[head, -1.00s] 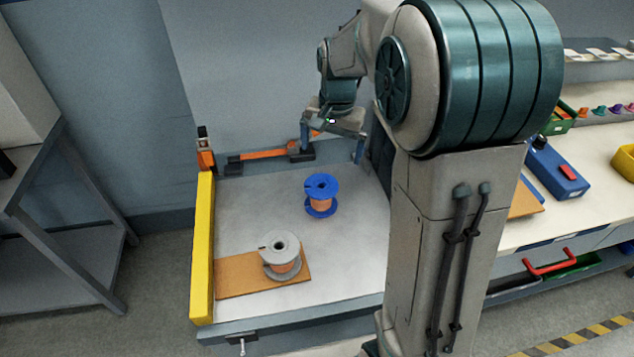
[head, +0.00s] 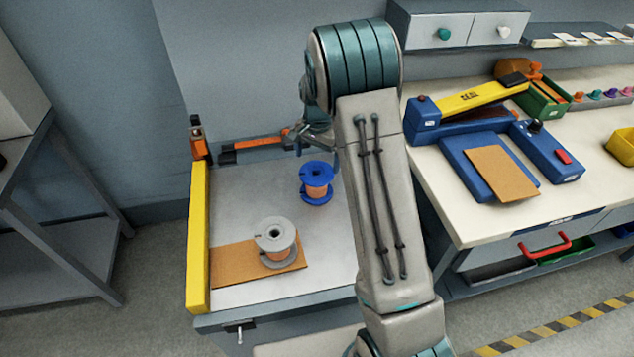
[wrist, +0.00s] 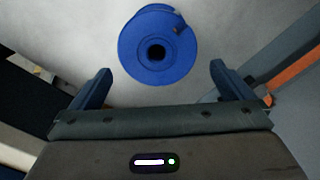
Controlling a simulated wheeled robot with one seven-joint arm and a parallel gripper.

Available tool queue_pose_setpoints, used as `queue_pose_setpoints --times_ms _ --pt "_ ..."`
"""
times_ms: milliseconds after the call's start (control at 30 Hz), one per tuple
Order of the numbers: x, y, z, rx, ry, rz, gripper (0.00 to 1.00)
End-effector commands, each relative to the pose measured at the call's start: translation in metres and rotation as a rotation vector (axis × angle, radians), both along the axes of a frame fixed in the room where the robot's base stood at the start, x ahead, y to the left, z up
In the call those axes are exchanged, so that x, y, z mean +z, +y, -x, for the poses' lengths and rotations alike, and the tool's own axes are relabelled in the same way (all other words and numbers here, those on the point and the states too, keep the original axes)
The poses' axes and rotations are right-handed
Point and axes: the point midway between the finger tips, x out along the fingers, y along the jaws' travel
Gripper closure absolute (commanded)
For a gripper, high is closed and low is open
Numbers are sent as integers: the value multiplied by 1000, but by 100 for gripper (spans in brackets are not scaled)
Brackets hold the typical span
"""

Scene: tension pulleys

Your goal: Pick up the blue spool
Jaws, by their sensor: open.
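The blue spool (head: 316,176) stands upright on the grey table (head: 235,206), with copper-coloured winding between its two blue flanges. In the wrist view the blue spool (wrist: 157,46) is seen from above, with a dark centre hole. My gripper (wrist: 159,85) is open and empty. Its two blue fingers are spread, and the spool lies ahead of the gap between them, not between the fingers. In the head view my arm hides most of the gripper, which is behind the spool.
A grey spool (head: 275,243) stands on a brown board (head: 229,262) near the table's front. A yellow bar (head: 199,240) lines the left edge, and an orange-and-black clamp (head: 257,144) lies at the back. A workbench (head: 460,218) with blue equipment is on the right.

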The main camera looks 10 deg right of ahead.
Motion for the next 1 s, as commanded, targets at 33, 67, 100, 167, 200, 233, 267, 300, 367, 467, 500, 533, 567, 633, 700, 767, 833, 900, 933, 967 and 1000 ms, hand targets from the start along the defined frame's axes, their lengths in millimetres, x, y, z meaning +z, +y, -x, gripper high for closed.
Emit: queue_pose_setpoints --times_ms 33,67,100,167,200,233,267,300,367,467,500,533,567,633,700,767,833,900,933,967,1000 --pt "-3 0 0 0 1 0 0" --pt "-4 0 0 0 1 0 0" --pt "-7 0 1 0 1 0 0" --pt "-12 1 2 0 1 0 0" --pt "-17 2 4 0 2 -1 0" --pt "-21 2 5 0 4 0 0" --pt "-26 3 6 0 4 0 0" --pt "-33 3 8 0 5 -1 0" --pt "-42 4 8 0 3 0 0" --pt "-52 4 8 0 1 -1 0" --pt "-54 4 8 0 1 -1 0" --pt "-56 4 8 0 1 -1 0" --pt "-56 4 8 0 0 -1 0" --pt "-57 4 7 0 -1 -1 0" --pt "-57 4 7 0 -1 -1 0" --pt "-56 4 7 0 -1 -1 3" --pt "-56 4 7 0 -1 -1 22" --pt "-56 4 7 1 -1 -1 42" --pt "-56 4 7 1 -1 -1 50" --pt "-56 4 7 1 -1 -1 58" --pt "-55 4 7 1 -4 -1 58"
